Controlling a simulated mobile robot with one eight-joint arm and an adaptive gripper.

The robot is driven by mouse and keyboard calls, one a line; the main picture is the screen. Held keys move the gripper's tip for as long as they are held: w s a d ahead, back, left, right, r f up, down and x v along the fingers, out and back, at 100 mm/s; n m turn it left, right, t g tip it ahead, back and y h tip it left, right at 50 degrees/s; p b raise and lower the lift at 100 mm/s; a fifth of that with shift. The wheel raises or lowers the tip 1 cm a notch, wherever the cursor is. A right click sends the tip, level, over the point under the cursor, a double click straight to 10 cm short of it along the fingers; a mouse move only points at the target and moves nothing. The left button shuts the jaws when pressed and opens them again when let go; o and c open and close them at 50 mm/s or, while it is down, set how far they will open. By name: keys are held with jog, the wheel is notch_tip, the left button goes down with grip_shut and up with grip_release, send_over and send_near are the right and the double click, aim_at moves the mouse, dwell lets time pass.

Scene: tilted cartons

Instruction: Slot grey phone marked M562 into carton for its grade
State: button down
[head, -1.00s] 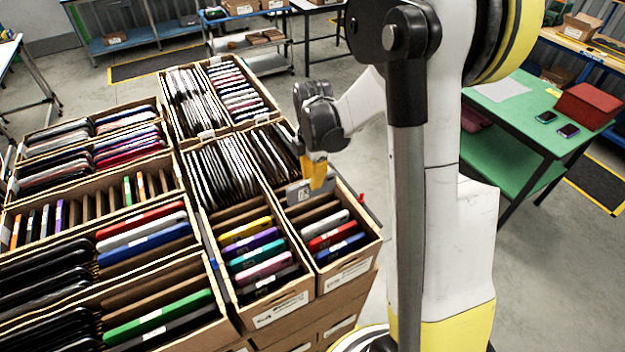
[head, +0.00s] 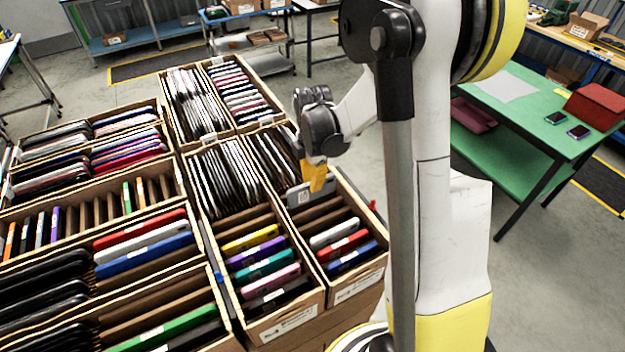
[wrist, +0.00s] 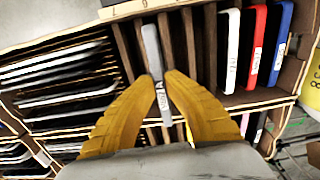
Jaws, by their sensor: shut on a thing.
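My gripper (head: 318,178) is shut on the grey phone (head: 298,194), with yellow fingers on either side of its upper edge. The phone stands on edge at the right-hand carton (head: 358,287), behind several empty slots, and its lower part seems to be between the dividers. In the wrist view the fingertips (wrist: 163,80) pinch the phone (wrist: 152,52) near a white label with small print that I cannot read surely. How deep the phone sits is hidden. The carton's front label is too small to read.
White, red and blue phones (head: 345,243) stand at the front of the same carton. Dark devices (head: 272,155) fill the carton behind. A neighbouring carton (head: 292,322) holds several coloured phones. Two phones lie on the green table (head: 540,105) at right.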

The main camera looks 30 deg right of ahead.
aim_at(312, 196)
jog(key=shift+f+b, duration=2.25)
jog(key=shift+f, duration=0.55)
jog(key=shift+f+b, duration=0.25)
jog(key=shift+b, duration=0.1)
jog(key=c, duration=1.5)
grip_release()
notch_tip(312, 196, up, 12)
jog(key=shift+r, duration=0.1)
